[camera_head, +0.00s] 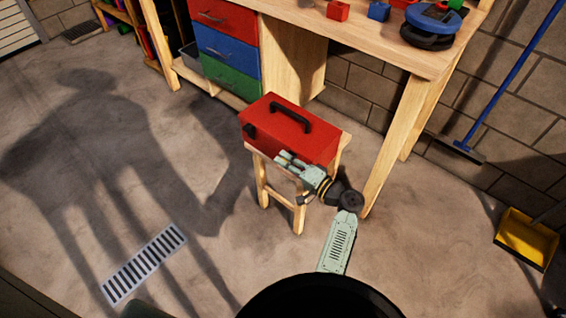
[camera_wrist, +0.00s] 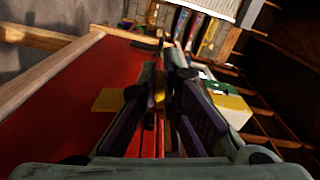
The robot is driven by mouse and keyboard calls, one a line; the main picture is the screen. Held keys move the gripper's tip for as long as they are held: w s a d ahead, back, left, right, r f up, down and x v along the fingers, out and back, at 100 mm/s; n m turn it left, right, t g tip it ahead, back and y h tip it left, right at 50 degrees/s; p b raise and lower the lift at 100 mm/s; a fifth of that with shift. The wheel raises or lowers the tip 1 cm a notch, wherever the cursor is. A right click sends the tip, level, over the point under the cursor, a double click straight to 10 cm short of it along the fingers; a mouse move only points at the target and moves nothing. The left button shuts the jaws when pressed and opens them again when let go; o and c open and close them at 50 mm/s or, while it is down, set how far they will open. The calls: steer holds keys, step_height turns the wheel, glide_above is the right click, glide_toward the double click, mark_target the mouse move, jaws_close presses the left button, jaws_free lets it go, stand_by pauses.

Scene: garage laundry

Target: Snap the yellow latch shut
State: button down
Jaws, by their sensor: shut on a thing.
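The red toolbox (camera_head: 287,133), with a black handle on its lid, sits closed-looking on a small wooden stool (camera_head: 300,218). Its red surface fills the left of the wrist view (camera_wrist: 75,85). My gripper (camera_head: 281,157) is at the toolbox's near long side. In the wrist view its two dark fingers (camera_wrist: 172,60) are close together, shut on a small yellow piece that looks like the yellow latch (camera_wrist: 158,92). The fingers hide most of the latch, and I cannot tell whether it is snapped. In the head view the arm hides it.
A wooden workbench (camera_head: 370,35) with red, blue and green drawers stands behind the stool; one leg is close to the toolbox's right. A yellow dustpan (camera_head: 526,238) lies at the right. A floor drain (camera_head: 144,263) is at the lower left. The floor left of the stool is clear.

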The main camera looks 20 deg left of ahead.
steer(key=shift+w+d+r+m+p, duration=0.2)
steer(key=shift+w+m, duration=0.1)
steer(key=shift+m, duration=0.4)
steer(key=shift+w+d+r+m+p, duration=0.1)
steer(key=shift+w+m+p, duration=0.15)
steer(key=shift+m, duration=0.45)
steer(key=shift+w, duration=0.1)
steer(key=c, duration=1.8)
jaws_free()
steer(key=shift+o, duration=0.2)
steer(key=v, duration=1.2)
